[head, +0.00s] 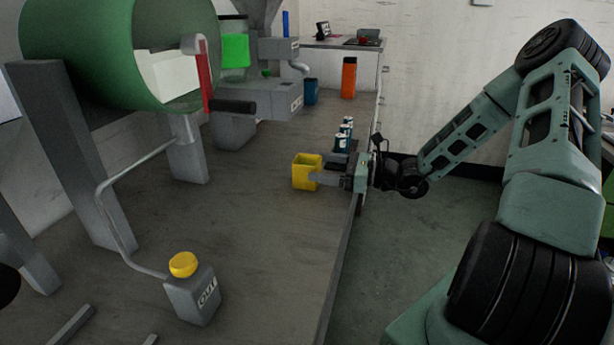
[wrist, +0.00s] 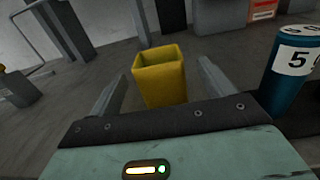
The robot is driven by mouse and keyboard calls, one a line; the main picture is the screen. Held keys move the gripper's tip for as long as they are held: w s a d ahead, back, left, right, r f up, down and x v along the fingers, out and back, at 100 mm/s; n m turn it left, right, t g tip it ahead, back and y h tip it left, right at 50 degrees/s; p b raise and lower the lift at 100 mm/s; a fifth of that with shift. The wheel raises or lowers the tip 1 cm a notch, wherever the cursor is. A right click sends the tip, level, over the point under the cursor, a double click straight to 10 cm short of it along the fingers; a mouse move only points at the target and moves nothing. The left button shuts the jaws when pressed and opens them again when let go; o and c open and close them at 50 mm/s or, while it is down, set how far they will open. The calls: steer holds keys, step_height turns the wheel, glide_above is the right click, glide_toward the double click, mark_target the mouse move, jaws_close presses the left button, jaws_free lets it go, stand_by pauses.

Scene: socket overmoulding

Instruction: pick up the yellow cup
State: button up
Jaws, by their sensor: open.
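The yellow cup (head: 306,172) is a square, open-topped cup standing upright on the grey workbench (head: 250,240), near its right edge. In the wrist view the cup (wrist: 160,78) stands between the two fingers, toward their tips. My gripper (head: 318,180) reaches in from the right, low over the bench, with its fingers at the cup's right side. In the wrist view my gripper (wrist: 158,82) is open, with a gap on each side of the cup. The cup's lower front is partly hidden by the gripper body in the wrist view.
Blue numbered cylinders (head: 343,136) stand just behind the gripper; one (wrist: 290,75) is close on the right in the wrist view. An orange container (head: 348,78) and a blue one (head: 311,91) stand farther back. A grey box with a yellow button (head: 183,264) stands at the front left.

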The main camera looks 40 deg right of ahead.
steer(key=shift+x, duration=3.1)
steer(key=shift+f, duration=0.15)
steer(key=c, duration=1.1)
